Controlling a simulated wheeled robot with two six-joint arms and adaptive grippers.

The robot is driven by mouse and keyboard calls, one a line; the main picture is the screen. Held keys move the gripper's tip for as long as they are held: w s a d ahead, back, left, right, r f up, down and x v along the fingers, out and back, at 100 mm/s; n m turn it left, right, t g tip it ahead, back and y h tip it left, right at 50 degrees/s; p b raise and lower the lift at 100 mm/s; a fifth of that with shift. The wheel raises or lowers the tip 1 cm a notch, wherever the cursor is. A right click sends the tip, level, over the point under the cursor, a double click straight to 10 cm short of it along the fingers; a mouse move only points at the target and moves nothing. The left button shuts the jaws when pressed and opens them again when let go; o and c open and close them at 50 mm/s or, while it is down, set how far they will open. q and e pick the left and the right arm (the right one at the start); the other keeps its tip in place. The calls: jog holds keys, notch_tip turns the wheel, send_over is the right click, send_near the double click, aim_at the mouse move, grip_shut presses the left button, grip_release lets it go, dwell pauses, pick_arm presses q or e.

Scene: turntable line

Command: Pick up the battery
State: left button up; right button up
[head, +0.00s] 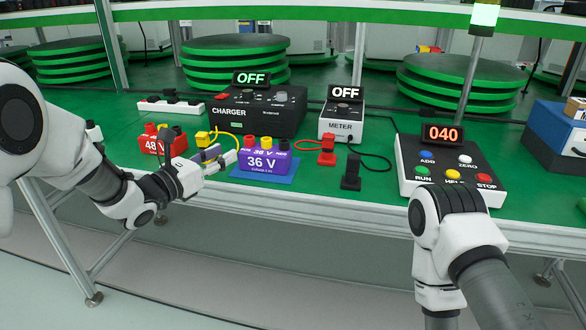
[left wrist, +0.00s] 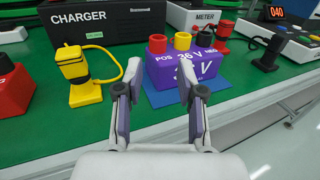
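A purple battery marked 36 V (head: 262,161) stands on a blue mat (head: 275,174) near the table's front edge; the purple battery also shows in the left wrist view (left wrist: 190,68). It has red, yellow and dark caps on top. A red battery marked 48 V (head: 162,141) stands further left. My left gripper (head: 224,157) is open and empty, just left of the purple battery. In the left wrist view the fingers (left wrist: 160,74) are spread with the purple battery ahead of and partly between them. I cannot tell whether they touch it. My right gripper is out of view.
A yellow plug (left wrist: 82,80) with a cable stands close left of my left gripper. The charger (head: 262,111) and meter (head: 341,122) stand behind, both reading OFF. Red (head: 327,151) and black (head: 351,172) plugs and a button box (head: 452,172) stand to the right.

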aim_at(245, 139)
pick_arm(q)
jog(key=x, duration=0.3)
jog(key=shift+w+d+f, duration=0.1)
jog(key=shift+d+f, duration=0.1)
jog(key=shift+w+d+r, duration=0.1)
jog(key=shift+w+r, duration=0.1)
jog(key=shift+r, duration=0.05)
jog(key=x, duration=0.4)
jog(key=shift+w+d, duration=0.1)
jog(key=shift+w, duration=0.25)
jog(key=shift+s+r, duration=0.1)
jog(key=shift+c, duration=0.2)
grip_shut()
